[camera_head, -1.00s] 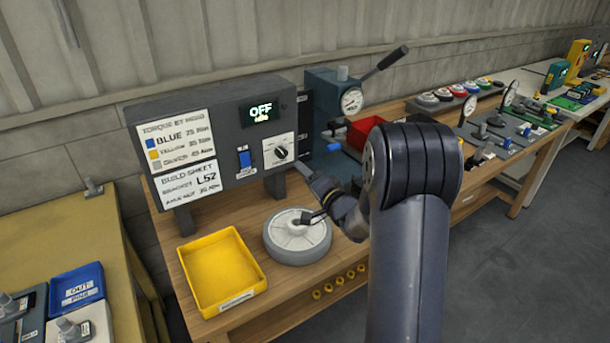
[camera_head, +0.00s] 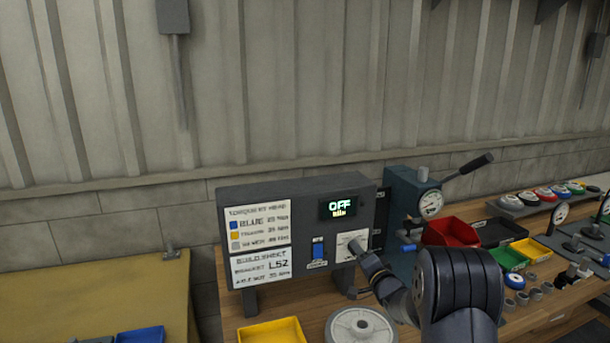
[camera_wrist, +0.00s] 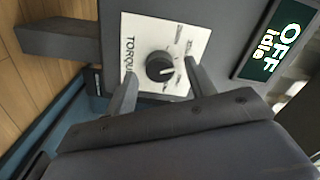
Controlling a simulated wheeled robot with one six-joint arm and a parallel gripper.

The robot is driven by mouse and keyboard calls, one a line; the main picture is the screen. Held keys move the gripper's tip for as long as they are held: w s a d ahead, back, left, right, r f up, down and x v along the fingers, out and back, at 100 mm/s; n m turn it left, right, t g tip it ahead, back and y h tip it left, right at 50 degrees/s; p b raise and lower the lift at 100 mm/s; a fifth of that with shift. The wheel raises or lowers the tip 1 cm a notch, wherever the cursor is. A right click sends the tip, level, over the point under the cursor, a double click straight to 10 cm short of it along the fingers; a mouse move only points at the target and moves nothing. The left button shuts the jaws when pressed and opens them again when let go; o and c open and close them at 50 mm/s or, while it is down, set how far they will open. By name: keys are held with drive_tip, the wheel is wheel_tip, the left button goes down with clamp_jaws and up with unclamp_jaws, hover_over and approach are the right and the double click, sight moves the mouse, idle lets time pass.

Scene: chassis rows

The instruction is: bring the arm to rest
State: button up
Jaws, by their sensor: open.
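My gripper (camera_wrist: 160,88) is open in the wrist view, with its two fingers apart and nothing between them. Beyond the fingertips is the dark torque knob (camera_wrist: 160,66) on its white plate; I cannot tell whether a finger touches it. In the head view my arm (camera_head: 455,285) reaches in from the lower right, bent toward the front of the grey control box (camera_head: 240,200). There my gripper (camera_head: 358,248) is at the dial plate (camera_head: 350,240) and partly hides it. The box's display (camera_head: 342,207) reads OFF, with "idle" below it in the wrist view.
A grey wheel (camera_head: 345,325) and a yellow tray (camera_head: 270,331) are on the bench below the box. A blue press (camera_head: 405,205) with a gauge and lever stands to its right, near a red bin (camera_head: 450,232). The wall above is mostly clear.

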drive_tip(key=shift+w, duration=0.2)
idle(0.3)
drive_tip(key=s+d+n+b, duration=0.3)
drive_tip(key=s+n+b, duration=0.2)
drive_tip(key=s+n, duration=0.4)
drive_tip(key=shift+s+n, duration=0.25)
drive_tip(key=shift+n, duration=0.25)
idle(1.9)
drive_tip(key=shift+r, duration=0.1)
